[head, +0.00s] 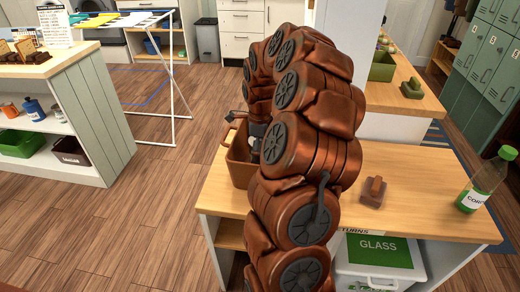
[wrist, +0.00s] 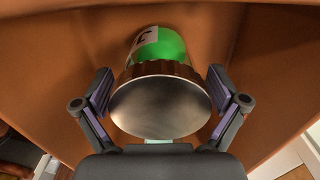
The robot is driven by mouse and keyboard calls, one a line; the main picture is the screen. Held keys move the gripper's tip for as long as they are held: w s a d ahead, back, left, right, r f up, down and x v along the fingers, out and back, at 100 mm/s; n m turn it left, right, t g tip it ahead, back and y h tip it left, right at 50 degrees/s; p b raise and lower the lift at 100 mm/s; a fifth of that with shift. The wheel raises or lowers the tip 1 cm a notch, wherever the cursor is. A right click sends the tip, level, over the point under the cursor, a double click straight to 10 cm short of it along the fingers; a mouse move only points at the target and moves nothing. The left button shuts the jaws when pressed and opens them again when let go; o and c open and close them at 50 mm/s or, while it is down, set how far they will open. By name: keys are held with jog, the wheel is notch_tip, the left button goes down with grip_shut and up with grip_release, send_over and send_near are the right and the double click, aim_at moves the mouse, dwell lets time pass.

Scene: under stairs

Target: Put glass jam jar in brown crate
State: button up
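The brown crate (head: 238,172) stands on the wooden counter, left of my arm and partly hidden by it. Its brown inside fills most of the wrist view (wrist: 60,50). The glass jam jar (wrist: 160,100) has a wide metal lid facing the wrist camera and a green body with a white label mark behind it. It is within the crate's walls; I cannot tell whether it touches the bottom. My gripper (wrist: 160,95) is open, its two fingers on either side of the lid with narrow gaps. In the head view my arm hides the jar.
On the counter (head: 415,215) right of my arm are a small brown block-like object (head: 373,192) and a green bottle (head: 482,182). A white bin labelled GLASS (head: 380,262) is below. A green tray (head: 383,68) sits on the counter behind. Open floor lies left.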

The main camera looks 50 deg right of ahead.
dwell(0.3)
notch_tip(320, 180, up, 12)
jog(key=shift+r+b, duration=0.15)
jog(key=shift+b, duration=0.3)
jog(key=s+a+n, duration=0.3)
jog(key=a+n, duration=0.4)
jog(key=a, duration=0.4)
jog(key=s+a+n, duration=0.3)
jog(key=a+n, duration=0.5)
jog(key=a, duration=0.3)
jog(key=s+a+f+n+g, duration=0.1)
jog(key=s+a+f+n, duration=0.2)
jog(key=s+a+n, duration=0.2)
jog(key=s+a+f+n+g, duration=0.1)
jog(key=s+a+f+n, duration=0.2)
jog(key=s+n, duration=0.6)
jog(key=s+a, duration=0.2)
jog(key=s, duration=0.2)
jog(key=shift+a+n, duration=0.2)
jog(key=shift+n, duration=0.1)
notch_tip(320, 180, up, 10)
jog(key=p, duration=1)
